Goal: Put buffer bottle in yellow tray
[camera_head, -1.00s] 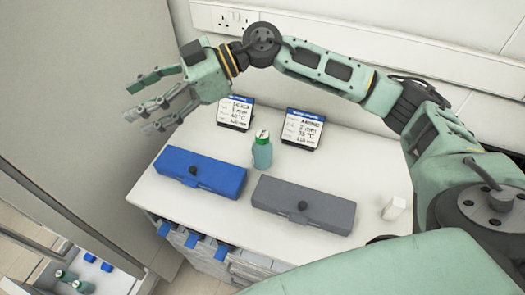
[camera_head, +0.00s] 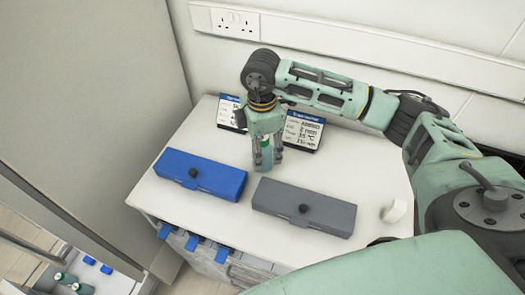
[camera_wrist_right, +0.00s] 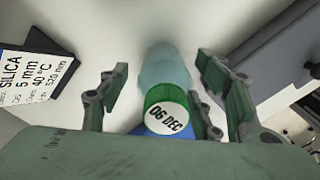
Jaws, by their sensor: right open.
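The teal bottle (camera_head: 265,159) with a green cap stands upright on the white worktop, between the sign cards and the two boxes. In the right wrist view its cap (camera_wrist_right: 166,108) carries a white label reading "06 DEC". My right gripper (camera_head: 267,163) points down over the bottle. Its fingers are open, one on each side of the bottle, and the wrist view shows gaps beside the cap (camera_wrist_right: 168,88). I cannot make out a yellow tray in either view. My left gripper is not in view.
A blue box (camera_head: 215,178) and a grey box (camera_head: 325,212) lie in front of the bottle. Two sign cards (camera_head: 302,131) stand behind. A small white object (camera_head: 394,211) sits at the right. More green-capped bottles (camera_head: 64,278) are at lower left.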

